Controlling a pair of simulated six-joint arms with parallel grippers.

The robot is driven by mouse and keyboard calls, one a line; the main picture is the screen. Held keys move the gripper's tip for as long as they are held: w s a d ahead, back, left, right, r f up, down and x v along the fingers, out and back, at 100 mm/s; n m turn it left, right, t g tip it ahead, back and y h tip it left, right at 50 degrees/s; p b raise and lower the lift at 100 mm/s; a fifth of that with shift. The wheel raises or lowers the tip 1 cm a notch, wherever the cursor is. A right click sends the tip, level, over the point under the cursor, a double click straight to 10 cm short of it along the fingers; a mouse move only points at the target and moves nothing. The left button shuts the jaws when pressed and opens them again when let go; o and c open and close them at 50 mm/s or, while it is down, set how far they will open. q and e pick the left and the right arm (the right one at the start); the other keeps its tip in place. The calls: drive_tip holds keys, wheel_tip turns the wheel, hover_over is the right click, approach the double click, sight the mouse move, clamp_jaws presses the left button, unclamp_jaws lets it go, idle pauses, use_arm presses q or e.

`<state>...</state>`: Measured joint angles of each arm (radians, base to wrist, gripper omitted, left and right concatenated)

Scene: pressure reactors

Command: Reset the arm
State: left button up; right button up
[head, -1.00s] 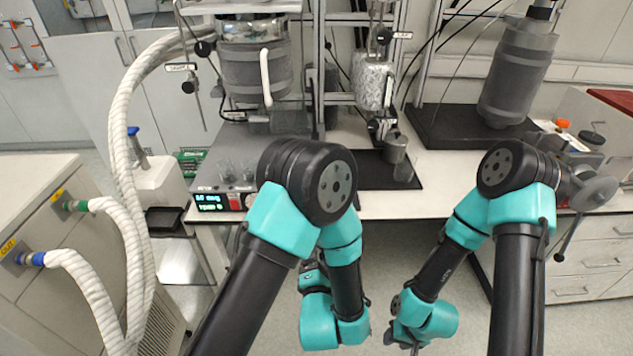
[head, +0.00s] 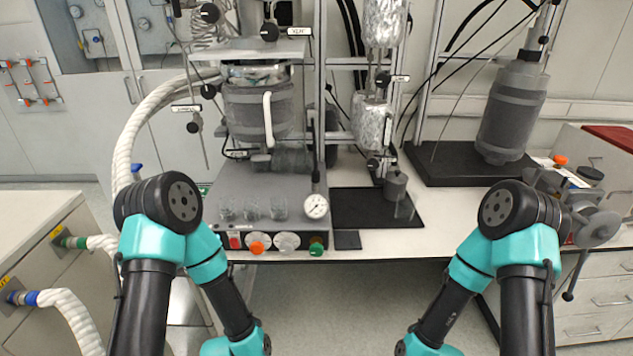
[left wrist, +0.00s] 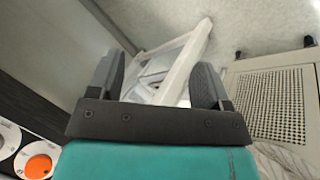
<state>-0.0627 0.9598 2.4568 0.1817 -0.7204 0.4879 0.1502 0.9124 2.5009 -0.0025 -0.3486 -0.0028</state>
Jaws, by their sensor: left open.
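My left gripper (left wrist: 155,82) shows in the left wrist view with its two dark fingers spread apart and nothing between them. Behind the fingers are a pale frame-like structure and the floor, both at a distance. In the head view my left arm is folded on the left and my right arm on the right, each with its elbow raised in front of the bench. Both arms' lower ends run off the bottom edge, so neither gripper shows there.
The white bench (head: 400,238) carries a reactor (head: 250,115), a control base with a pressure gauge (head: 316,206) and an orange knob (head: 257,243). A dark grey reactor (head: 512,108) stands on a black slab at the right. The floor between my arms is clear.

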use_arm(q)
drive_tip(key=s+a+f+m+g+h, duration=0.1)
drive_tip(key=s+a+f+m+g, duration=0.1)
drive_tip(key=s+a+m+g, duration=0.2)
drive_tip(key=s+a+m, duration=0.1)
drive_tip(key=s, duration=0.2)
drive_tip(key=shift+s+a+m, duration=0.15)
drive_tip(key=shift+s+m, duration=0.25)
